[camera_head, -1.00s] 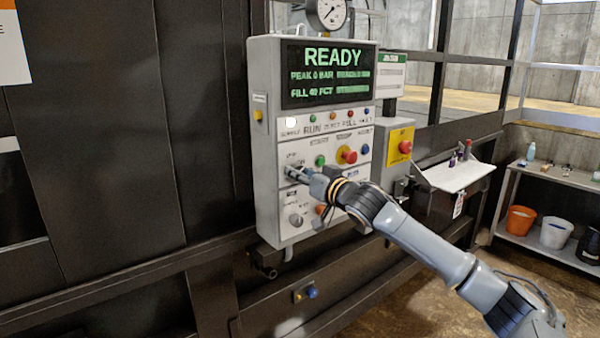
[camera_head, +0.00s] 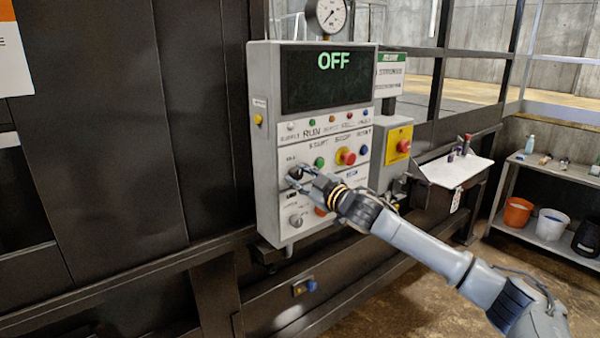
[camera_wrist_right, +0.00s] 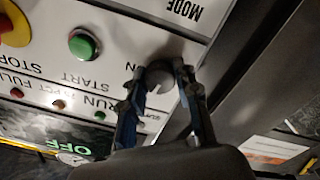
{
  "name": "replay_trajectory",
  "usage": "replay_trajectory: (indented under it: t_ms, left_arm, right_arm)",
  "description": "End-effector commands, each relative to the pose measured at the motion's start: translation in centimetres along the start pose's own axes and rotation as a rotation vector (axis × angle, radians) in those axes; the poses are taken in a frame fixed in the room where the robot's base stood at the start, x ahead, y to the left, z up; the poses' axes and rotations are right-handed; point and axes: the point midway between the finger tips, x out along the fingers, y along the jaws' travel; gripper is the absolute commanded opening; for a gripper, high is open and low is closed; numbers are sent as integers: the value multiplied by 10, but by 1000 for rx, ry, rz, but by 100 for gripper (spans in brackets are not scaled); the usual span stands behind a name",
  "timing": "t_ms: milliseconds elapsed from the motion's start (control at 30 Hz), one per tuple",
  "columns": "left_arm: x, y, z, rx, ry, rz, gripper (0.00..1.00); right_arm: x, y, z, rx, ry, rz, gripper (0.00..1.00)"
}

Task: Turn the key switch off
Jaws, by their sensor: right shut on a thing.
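The key switch (camera_head: 295,172) is a round grey knob at the left side of the white control panel (camera_head: 264,205). The panel's display (camera_head: 326,88) reads OFF in green. My right gripper (camera_head: 299,175) is at the key switch, with its fingers on either side of the knob. In the right wrist view the two fingers of my right gripper (camera_wrist_right: 163,85) close around the key switch (camera_wrist_right: 160,75), which is partly hidden between them. My left gripper is not in view.
A green button (camera_head: 320,162) and a red emergency knob (camera_head: 345,156) sit close to the right of the switch. Another grey selector (camera_head: 296,220) is below it. A yellow box with a red button (camera_head: 404,146) and a shelf with buckets (camera_head: 519,217) stand to the right.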

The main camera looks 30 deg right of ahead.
Motion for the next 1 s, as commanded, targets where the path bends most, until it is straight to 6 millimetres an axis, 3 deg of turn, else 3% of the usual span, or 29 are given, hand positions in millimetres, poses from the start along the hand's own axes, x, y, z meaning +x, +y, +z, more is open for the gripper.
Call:
replay_trajectory:
  t_ms: [333,867,900,1000]
  left_arm:
    - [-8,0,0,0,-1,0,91]
    - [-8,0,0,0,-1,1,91]
    - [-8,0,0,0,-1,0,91]
    - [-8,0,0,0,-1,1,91]
  right_arm:
    - [0,1,0,-145,4,-1,0]
    - [0,0,0,-172,5,-1,0]
    - [0,0,0,-172,5,-1,33]
    - [0,0,0,-171,5,-1,53]
